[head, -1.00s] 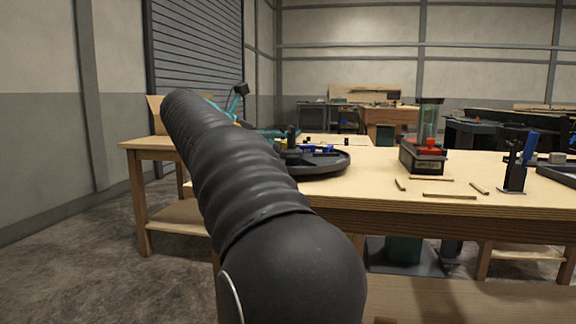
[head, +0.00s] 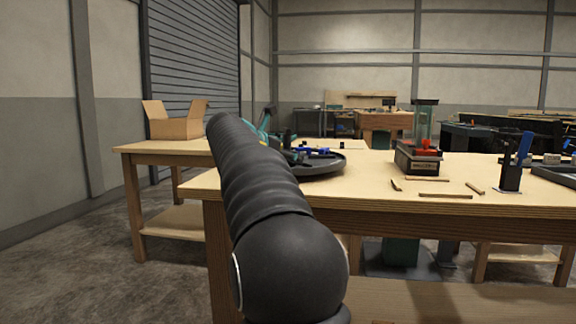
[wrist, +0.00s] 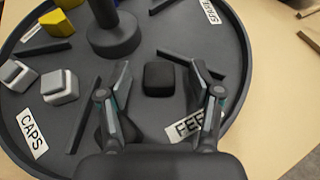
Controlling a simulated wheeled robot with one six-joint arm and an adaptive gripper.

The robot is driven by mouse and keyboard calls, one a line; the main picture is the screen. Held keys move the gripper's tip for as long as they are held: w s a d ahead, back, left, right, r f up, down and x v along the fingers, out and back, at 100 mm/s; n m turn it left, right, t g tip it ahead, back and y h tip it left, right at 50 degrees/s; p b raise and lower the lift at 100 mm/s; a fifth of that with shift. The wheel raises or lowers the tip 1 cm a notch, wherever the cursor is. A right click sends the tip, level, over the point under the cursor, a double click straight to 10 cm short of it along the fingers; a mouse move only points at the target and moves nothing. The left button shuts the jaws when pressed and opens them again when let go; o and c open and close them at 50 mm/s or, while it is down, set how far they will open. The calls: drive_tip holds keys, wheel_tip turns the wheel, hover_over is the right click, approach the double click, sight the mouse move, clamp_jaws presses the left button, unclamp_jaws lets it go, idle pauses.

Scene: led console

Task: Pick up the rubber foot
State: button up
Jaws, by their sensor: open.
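The rubber foot (wrist: 159,79) is a small black rounded block lying in the compartment labelled FEET of a round dark tray (wrist: 229,95). My gripper (wrist: 160,70) is open in the wrist view, with one finger to the left of the foot and one to its right. Gaps show on both sides, and I cannot tell how high the fingertips are above the tray. In the head view the tray (head: 325,167) stands on the workbench, partly hidden behind my arm, and the foot cannot be made out there.
Dark divider strips (wrist: 176,56) flank the foot, and a round central post (wrist: 114,35) stands behind it. Grey caps (wrist: 59,87) and yellow pieces (wrist: 57,23) lie at left. A dispenser with a clear tube (head: 420,140) stands right of the tray.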

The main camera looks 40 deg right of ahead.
drive_tip(key=c, duration=1)
